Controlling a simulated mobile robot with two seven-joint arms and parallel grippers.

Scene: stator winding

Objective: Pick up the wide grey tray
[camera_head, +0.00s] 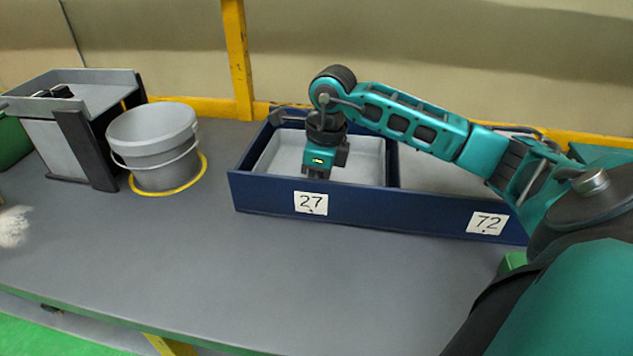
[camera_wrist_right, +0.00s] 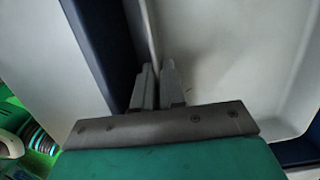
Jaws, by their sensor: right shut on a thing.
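The wide grey tray (camera_head: 362,166) sits in the left compartment of the blue box, the one labelled 27. Its pale inside also fills the right of the wrist view (camera_wrist_right: 225,60). My right gripper (camera_wrist_right: 158,75) points down at the tray's near side, with its fingers shut on the tray's wall beside the dark blue box wall. In the head view, my right gripper (camera_head: 316,172) hides part of the tray, and its fingertips are hidden there. My left gripper is not in view.
The blue box (camera_head: 390,216) has a right compartment labelled 72, partly hidden by my right arm. A grey bucket (camera_head: 155,150) stands in a yellow ring to the left. A grey stand (camera_head: 60,150) holds small dark items farther left. The table front is clear.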

